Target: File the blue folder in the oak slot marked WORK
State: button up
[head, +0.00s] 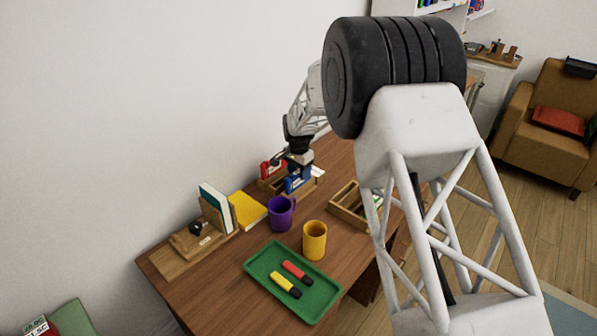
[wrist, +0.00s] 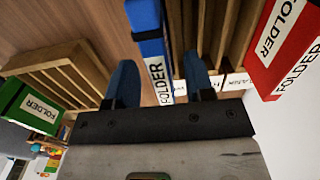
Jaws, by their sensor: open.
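The blue folder (head: 298,181) stands upright at the slotted wooden rack (head: 312,190) by the wall in the head view. In the wrist view the blue folder (wrist: 150,42), with a white FOLDER label, reaches between my gripper's two blue fingers (wrist: 160,82). The fingers are apart, with a gap visible on at least the right side. My gripper (head: 297,157) is just above the folder in the head view. A second slotted wooden rack (head: 345,207) stands nearer the right table edge; it also shows in the wrist view (wrist: 62,62). I cannot read a WORK mark.
A red folder (wrist: 285,45) stands beside the blue one. A green folder (wrist: 32,106) is by the second rack. A purple mug (head: 281,215), yellow mug (head: 314,241) and green tray (head: 262,271) with two markers stand nearby. Books on a wooden stand (head: 190,243) are left.

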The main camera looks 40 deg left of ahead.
jog(key=shift+r, duration=3.9)
jog(key=shift+d, duration=0.1)
jog(key=shift+w+d+r, duration=0.15)
jog(key=w+d+r, duration=0.1)
jog(key=d+r, duration=0.5)
jog(key=d, duration=0.6)
jog(key=w+d+r, duration=0.1)
jog(key=d+r, duration=0.6)
jog(key=d, duration=0.5)
jog(key=w+d+r, duration=0.1)
jog(key=d+r, duration=0.5)
jog(key=d, duration=0.6)
jog(key=s+d+r+t, duration=0.1)
jog(key=s+d+r, duration=0.1)
jog(key=s+d, duration=0.6)
jog(key=s+d+r, duration=0.2)
jog(key=s+d, duration=0.2)
jog(key=d, duration=0.8)
jog(key=s+d+r+t, duration=0.15)
jog(key=s+d, duration=0.35)
jog(key=d, duration=0.6)
jog(key=s+d+f, duration=0.2)
jog(key=s+d, duration=0.3)
jog(key=s, duration=0.4)
jog(key=s+d+f, duration=0.2)
jog(key=s+d, duration=0.4)
jog(key=s, duration=0.2)
jog(key=shift+s, duration=0.4)
